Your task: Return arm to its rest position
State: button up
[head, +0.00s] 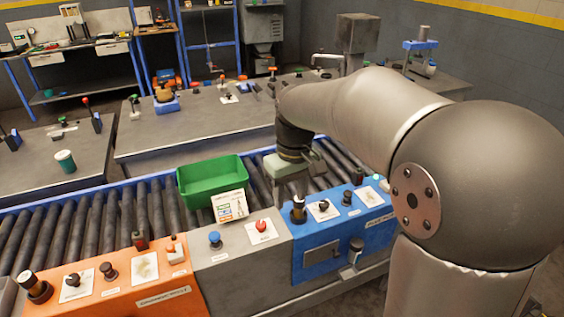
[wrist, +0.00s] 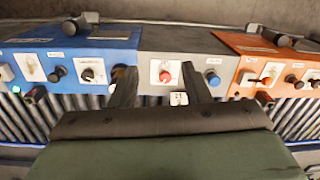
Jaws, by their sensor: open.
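My gripper (head: 291,188) hangs from my arm over the control panels, just right of the green bin in the head view. In the wrist view my gripper (wrist: 160,88) shows two dark fingers set apart, with nothing between them but the view of the grey panel beyond. Nothing is held. The fingertips are partly hidden in the head view. The grey panel (head: 240,262) carries a red knob (head: 261,226) and a blue knob (head: 215,239); the red knob (wrist: 165,76) shows between the fingers in the wrist view.
A green bin (head: 212,180) stands on the roller conveyor (head: 95,215) behind the panels. An orange panel (head: 130,285) lies left and a blue panel (head: 335,240) right, both with upright knobs and levers. Workbenches (head: 190,130) stand behind. Space above the left rollers is clear.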

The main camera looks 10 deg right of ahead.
jog(key=s+d+f+m, duration=0.2)
jog(key=s+d+f, duration=0.1)
jog(key=s, duration=0.7)
jog(key=s+d+f+m, duration=0.2)
jog(key=s+d+f, duration=0.1)
jog(key=s, duration=0.7)
jog(key=shift+d+f+m+t, duration=0.15)
jog(key=shift+f+m+t, duration=0.2)
jog(key=shift+f, duration=0.25)
jog(key=shift+s, duration=0.1)
